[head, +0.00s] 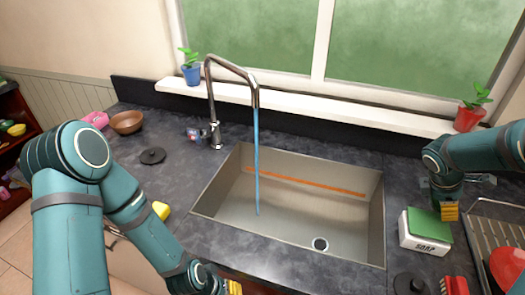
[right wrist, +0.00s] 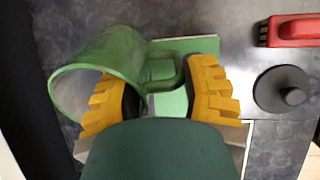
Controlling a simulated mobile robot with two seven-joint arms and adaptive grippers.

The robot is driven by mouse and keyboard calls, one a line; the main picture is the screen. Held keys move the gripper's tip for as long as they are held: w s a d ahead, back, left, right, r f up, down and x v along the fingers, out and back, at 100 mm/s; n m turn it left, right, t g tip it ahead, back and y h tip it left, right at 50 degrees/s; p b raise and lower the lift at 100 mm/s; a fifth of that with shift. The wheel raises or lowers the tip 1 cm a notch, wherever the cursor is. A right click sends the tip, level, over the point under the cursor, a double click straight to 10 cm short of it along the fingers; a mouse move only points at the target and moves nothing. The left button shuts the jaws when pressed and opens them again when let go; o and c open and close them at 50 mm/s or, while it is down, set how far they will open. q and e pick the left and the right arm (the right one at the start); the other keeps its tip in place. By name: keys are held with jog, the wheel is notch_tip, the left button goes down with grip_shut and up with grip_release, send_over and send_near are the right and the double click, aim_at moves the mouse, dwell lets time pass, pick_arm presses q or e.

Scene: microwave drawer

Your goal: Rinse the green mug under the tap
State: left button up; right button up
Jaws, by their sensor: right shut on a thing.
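The green mug (right wrist: 112,55) lies tilted in the right wrist view, its mouth towards the lower left and its handle towards the right finger. My right gripper (right wrist: 160,100) is shut on it. In the head view my right gripper (head: 448,211) is over the white soap box (head: 425,243) at the sink's right; I cannot make out the mug there. The tap (head: 212,105) runs a blue stream of water (head: 256,150) into the steel sink (head: 225,185). My left gripper (head: 232,287) is at the bottom edge, mostly cut off.
A dish rack (head: 478,218) with a red thing (head: 508,266) stands at the far right. Left of the sink are a brown bowl (head: 126,121) and a black disc (head: 152,156). The sink is empty.

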pick_arm(q)
jog(key=shift+w+r, duration=0.15)
jog(key=shift+w, duration=0.25)
jog(key=shift+r, duration=0.1)
dwell(0.4)
dwell(0.3)
jog(key=shift+r, duration=0.1)
dwell(0.5)
jog(key=shift+r+p, duration=0.1)
jog(key=shift+p, duration=0.2)
dwell(0.4)
dwell(0.3)
